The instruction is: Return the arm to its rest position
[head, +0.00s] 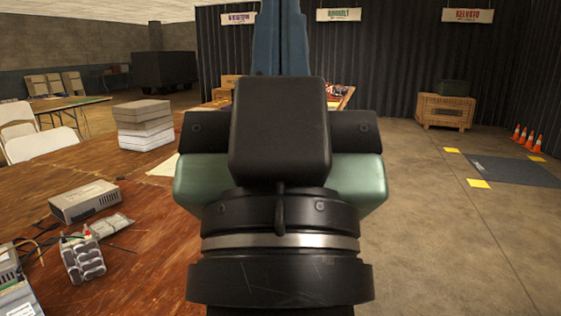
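My gripper (281,38) fills the middle of the head view, seen from behind. It has a black box on its back, a green body and a black round wrist with a silver ring. Narrow blue parts, which look like its fingers, rise above the box and run out of the top of the picture. The box hides their lower part, and I cannot tell whether they are apart or hold anything. The arm points ahead, over the right edge of the wooden table (150,215).
On the table are a stack of boxes (145,125), a grey metal unit (85,203), a cluster of cylindrical cells (83,258) and wires. White chairs (40,144) stand at the left. The floor at the right is open, with a wooden crate (445,112), orange cones (524,136) and a dark mat (515,170).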

